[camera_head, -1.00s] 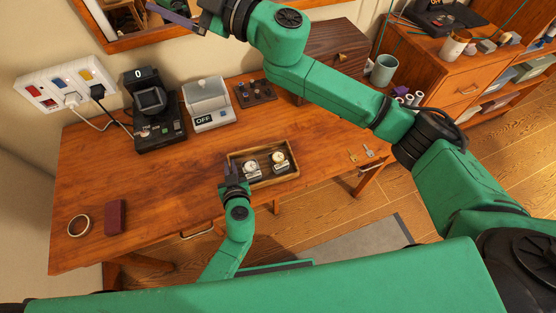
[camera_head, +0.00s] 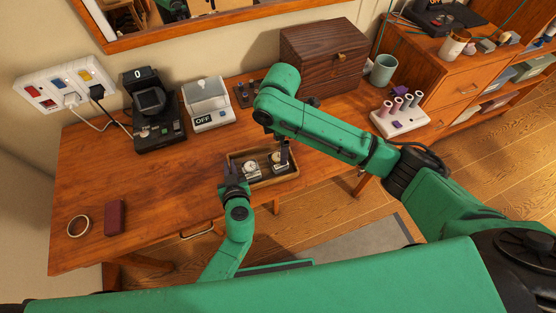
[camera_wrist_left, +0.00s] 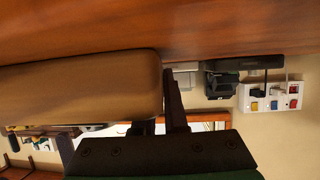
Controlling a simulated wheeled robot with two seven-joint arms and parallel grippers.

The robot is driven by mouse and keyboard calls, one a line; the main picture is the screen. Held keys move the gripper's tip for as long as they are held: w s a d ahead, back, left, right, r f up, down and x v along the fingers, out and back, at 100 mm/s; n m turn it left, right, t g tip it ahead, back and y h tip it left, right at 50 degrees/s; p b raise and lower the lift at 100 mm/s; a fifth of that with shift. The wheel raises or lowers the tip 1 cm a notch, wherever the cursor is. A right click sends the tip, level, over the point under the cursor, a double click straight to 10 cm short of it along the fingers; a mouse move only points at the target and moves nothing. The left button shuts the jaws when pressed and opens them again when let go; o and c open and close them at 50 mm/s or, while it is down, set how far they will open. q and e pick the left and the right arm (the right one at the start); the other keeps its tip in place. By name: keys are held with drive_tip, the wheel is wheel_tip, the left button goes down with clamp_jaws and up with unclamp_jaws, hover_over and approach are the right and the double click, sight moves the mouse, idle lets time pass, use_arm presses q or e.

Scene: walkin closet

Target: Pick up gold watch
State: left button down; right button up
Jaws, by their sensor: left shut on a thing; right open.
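A small wooden tray (camera_head: 262,183) lies at the front edge of the table and holds two watches on light cushions. The left watch (camera_head: 249,169) looks pale silver. The right watch (camera_head: 277,157) looks more golden, though it is small and partly covered. My left gripper (camera_head: 234,172) is shut on the tray's left end; in the left wrist view the tray's brown side (camera_wrist_left: 85,88) fills the space between the fingers. My right gripper (camera_head: 282,154) points down, open, over or beside the right watch. I cannot tell whether it touches the watch.
Behind the tray stand a dark wooden box (camera_head: 322,60), a grey lidded device (camera_head: 208,108) and a black device (camera_head: 155,120). A red block (camera_head: 115,216) and a ring (camera_head: 78,226) lie left. The table's left middle is clear.

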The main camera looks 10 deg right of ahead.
sight(279, 156)
wheel_tip(279, 156, down, 7)
drive_tip(key=shift+w+a+f, duration=0.1)
drive_tip(key=shift+f, duration=0.1)
drive_tip(key=c, duration=1.1)
wheel_tip(279, 156, up, 10)
drive_tip(key=shift+r, duration=0.1)
use_arm(q)
drive_tip(key=c, duration=0.9)
unclamp_jaws()
drive_tip(key=v, duration=1.2)
